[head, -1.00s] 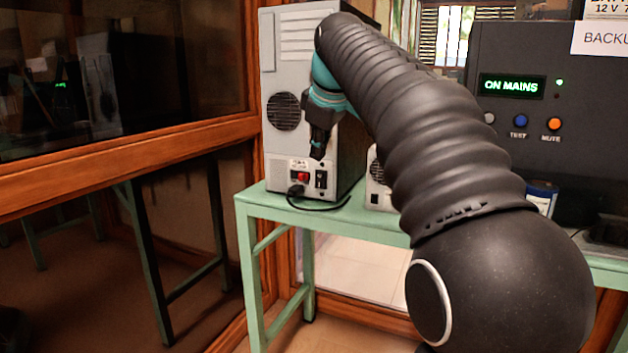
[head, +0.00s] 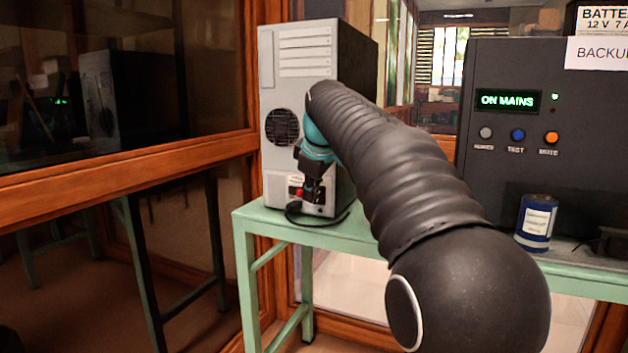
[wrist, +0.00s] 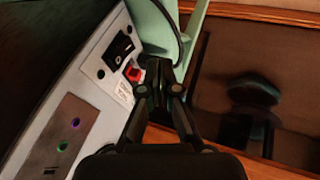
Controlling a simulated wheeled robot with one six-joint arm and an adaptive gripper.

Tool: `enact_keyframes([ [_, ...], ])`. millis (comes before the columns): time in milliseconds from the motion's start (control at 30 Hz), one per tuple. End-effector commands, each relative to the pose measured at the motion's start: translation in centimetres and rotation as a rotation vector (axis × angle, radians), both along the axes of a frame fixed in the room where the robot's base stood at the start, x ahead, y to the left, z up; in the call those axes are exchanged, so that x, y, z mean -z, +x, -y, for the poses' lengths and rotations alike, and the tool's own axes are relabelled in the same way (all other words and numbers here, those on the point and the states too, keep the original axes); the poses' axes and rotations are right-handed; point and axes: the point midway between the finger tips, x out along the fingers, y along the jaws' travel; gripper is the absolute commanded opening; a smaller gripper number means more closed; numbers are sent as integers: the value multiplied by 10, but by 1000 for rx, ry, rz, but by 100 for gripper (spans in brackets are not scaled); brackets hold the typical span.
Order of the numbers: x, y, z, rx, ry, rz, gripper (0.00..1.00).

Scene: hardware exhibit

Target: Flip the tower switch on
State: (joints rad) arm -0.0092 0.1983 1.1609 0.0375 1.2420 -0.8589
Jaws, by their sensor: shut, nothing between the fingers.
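The grey tower (head: 285,100) stands on the green table, its back panel facing me.
A black cable (wrist: 170,30) runs from the tower's low back onto the green table (head: 275,228). A dark backup unit (head: 500,140) with a lit display and a blue can (head: 536,222) stand to the right. A wood-framed glass partition (head: 120,170) is at left.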

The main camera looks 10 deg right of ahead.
Motion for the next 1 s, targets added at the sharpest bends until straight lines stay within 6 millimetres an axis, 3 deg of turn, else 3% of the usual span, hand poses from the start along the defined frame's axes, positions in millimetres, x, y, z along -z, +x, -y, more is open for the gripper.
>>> enact_keyframes([
  [67,14,7,-1,0,0,-1,0],
  [400,24,35,20,1,0,-1,0],
  [1000,34,39,23,0,-38,55,0],
])
